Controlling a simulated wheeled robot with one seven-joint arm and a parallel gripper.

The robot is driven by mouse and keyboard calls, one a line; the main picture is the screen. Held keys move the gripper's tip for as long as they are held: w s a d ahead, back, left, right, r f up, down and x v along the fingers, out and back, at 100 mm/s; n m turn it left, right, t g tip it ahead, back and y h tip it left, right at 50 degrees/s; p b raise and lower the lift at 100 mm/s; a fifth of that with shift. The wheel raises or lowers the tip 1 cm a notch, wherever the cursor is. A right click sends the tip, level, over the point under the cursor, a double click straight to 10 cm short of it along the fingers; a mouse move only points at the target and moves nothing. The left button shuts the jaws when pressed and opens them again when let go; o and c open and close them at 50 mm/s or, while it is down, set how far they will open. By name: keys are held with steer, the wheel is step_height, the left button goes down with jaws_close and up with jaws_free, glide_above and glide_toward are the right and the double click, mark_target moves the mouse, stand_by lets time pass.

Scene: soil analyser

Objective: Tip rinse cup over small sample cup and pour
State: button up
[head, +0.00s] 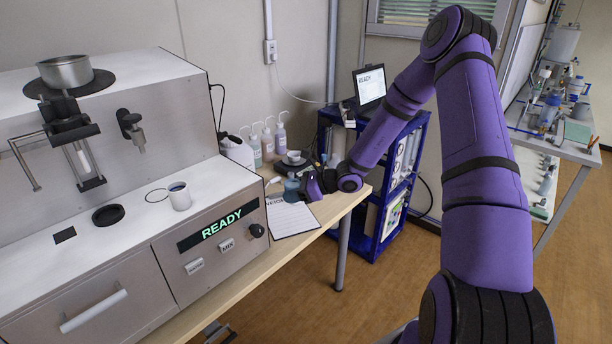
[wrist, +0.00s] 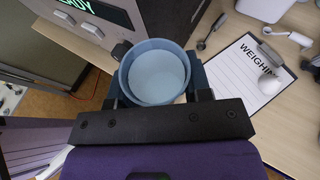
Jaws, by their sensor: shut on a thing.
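My gripper (head: 304,187) is shut on a blue cup (head: 290,188) near the bench's right end, above the clipboard's edge. In the wrist view the cup (wrist: 157,78) sits between the dark fingers, and I look down into its pale inside. It looks about upright; I cannot tell how full it is. A small white cup (head: 294,156) stands on a dark round-topped device behind my gripper. A white mug (head: 180,197) with blue inside stands on the analyser's ledge. I cannot tell for certain which is the small sample cup.
The analyser (head: 210,242) reads READY and fills the left. A clipboard (head: 292,220) headed WEIGHING lies on the wooden bench (head: 345,200). Several wash bottles (head: 267,140) stand behind. A blue rack (head: 400,165) with a laptop (head: 369,85) stands right. In the wrist view, a spoon-like tool (wrist: 211,30) lies nearby.

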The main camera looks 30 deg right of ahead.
steer(key=shift+w+a+f, duration=0.1)
steer(key=shift+a+f, duration=0.45)
steer(key=shift+f, duration=0.15)
steer(key=shift+w+a+f, duration=0.1)
steer(key=shift+a+f, duration=0.4)
steer(key=shift+f, duration=0.2)
steer(key=shift+a, duration=0.15)
steer(key=m+t+h, duration=0.2)
steer(key=m, duration=0.1)
steer(key=shift+a+r+t, duration=0.15)
steer(key=shift+a+t, duration=0.15)
steer(key=shift+t, duration=0.1)
steer(key=shift+m+h, duration=0.4)
